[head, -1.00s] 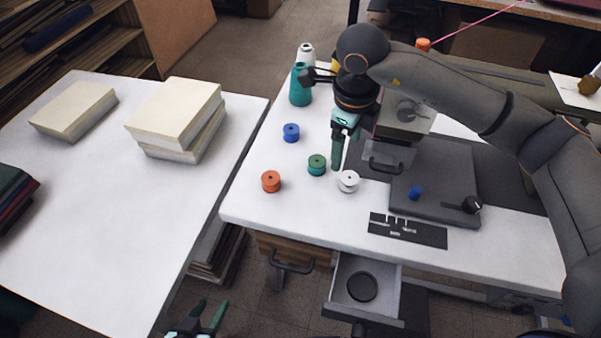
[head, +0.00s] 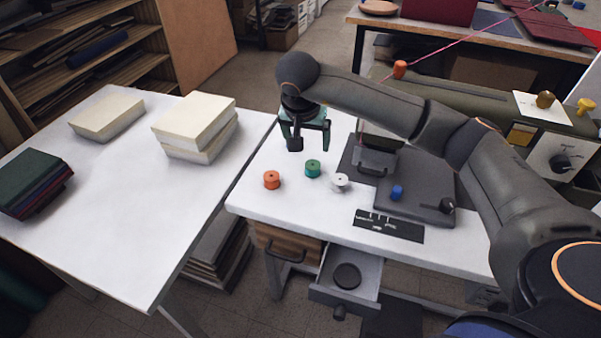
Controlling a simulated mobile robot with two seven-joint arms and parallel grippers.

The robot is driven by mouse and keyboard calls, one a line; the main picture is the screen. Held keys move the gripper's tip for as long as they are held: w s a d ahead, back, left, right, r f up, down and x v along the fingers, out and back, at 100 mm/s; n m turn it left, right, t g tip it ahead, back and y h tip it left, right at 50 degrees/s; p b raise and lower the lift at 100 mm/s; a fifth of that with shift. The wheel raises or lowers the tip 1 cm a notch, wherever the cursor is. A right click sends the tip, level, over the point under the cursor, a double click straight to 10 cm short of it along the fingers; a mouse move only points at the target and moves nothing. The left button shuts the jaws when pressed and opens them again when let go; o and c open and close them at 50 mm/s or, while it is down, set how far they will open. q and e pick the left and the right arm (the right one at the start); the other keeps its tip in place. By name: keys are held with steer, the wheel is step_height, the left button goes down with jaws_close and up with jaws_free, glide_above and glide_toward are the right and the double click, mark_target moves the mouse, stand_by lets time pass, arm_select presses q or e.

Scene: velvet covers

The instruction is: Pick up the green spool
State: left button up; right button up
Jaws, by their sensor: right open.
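The green spool (head: 313,168) stands on the white sewing table (head: 262,204), between the orange spool (head: 272,180) on its left and the white spool (head: 340,182) on its lower right. My right gripper (head: 309,148) is open and empty, just behind the green spool in the picture. Its fingers are spread left and right and appear above the table, apart from the spool. My left gripper is not in view.
The sewing machine's dark bed (head: 418,183) lies right of the spools, with a small blue spool (head: 397,192) on it. A black slotted plate (head: 388,225) lies in front. A drawer (head: 346,284) is open below. Cream blocks (head: 196,124) stand on the left table.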

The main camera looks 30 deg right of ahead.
glide_above(313, 165)
steer(key=s+a, duration=0.2)
steer(key=f, duration=0.6)
steer(key=shift+w+f, duration=0.25)
steer(key=shift+f, duration=0.05)
steer(key=x, duration=0.5)
steer(key=shift+s, duration=0.15)
steer(key=shift+d, duration=0.1)
jaws_close()
steer(key=shift+r, duration=0.1)
